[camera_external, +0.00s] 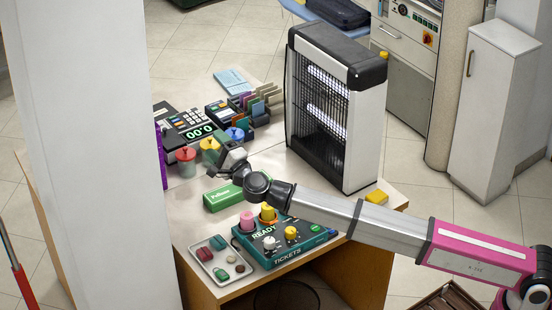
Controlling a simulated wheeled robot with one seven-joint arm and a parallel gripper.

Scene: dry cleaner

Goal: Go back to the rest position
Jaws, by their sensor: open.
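My gripper (229,166) is above the counter (200,235), at the end of my arm, which reaches in from the right. Its jaws are apart and appear empty. It is just above and behind a green box (222,197), near cups with red, yellow and blue tops. Whether it touches anything below is hard to tell from this angle.
A green ticket console (285,240) with several knobs lies beneath my arm. A small tray (221,259) is at the front left. A tall black-and-white lamp unit (333,105) stands close behind my arm. A cash register (186,125) and a white pillar (95,150) are left.

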